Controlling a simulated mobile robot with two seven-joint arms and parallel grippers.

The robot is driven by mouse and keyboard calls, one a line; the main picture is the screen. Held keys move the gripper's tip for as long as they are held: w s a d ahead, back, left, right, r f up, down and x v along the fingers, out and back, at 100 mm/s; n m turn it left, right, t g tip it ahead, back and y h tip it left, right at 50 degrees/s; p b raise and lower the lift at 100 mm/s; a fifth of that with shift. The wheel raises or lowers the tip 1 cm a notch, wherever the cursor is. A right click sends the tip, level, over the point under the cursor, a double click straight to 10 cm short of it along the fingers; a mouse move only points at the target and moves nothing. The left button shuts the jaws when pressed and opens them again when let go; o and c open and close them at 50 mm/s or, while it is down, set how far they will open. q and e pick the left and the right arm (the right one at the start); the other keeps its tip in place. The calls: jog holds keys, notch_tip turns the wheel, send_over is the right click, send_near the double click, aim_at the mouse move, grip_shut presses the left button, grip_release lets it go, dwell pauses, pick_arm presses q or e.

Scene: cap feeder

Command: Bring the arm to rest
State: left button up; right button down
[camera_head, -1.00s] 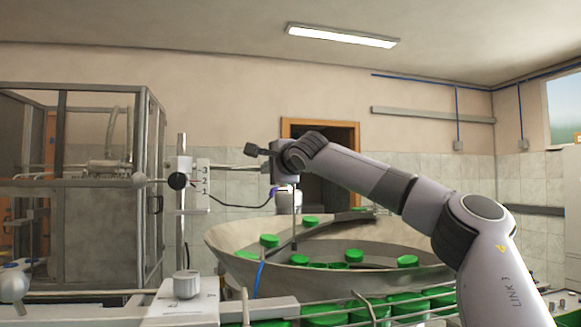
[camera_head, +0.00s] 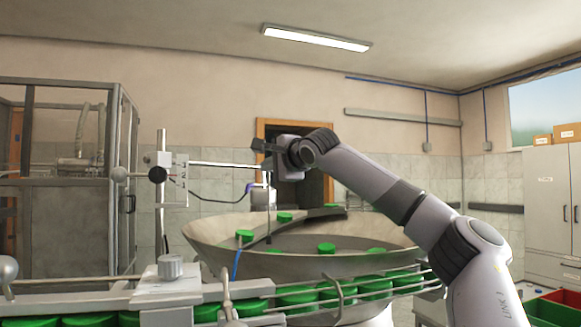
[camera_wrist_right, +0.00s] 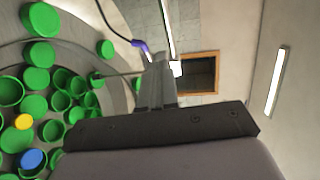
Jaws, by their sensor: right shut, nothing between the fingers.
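My right arm comes in from the lower right, and its gripper (camera_head: 262,146) is raised above the metal cap bowl (camera_head: 215,232). The gripper is shut and empty, pointing left. In the right wrist view the shut fingers (camera_wrist_right: 160,72) show in front of the room's wall, with the bowl at the left. Green caps (camera_head: 326,248) lie in the bowl, apart from the gripper. The right wrist view also shows a yellow cap (camera_wrist_right: 23,121) and a blue cap (camera_wrist_right: 32,159) among them. My left gripper is not in view.
A railed conveyor (camera_head: 240,290) with green caps runs along the front. A post with a numbered scale (camera_head: 181,177) stands left of the bowl, with a horizontal rod behind the gripper. A framed glass enclosure (camera_head: 65,200) is at the left. Red and green bins (camera_head: 548,312) are at lower right.

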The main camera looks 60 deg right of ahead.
jog(key=s+b, duration=0.1)
jog(key=s, duration=0.5)
jog(key=shift+a+r+b, duration=0.3)
jog(key=shift+r, duration=0.1)
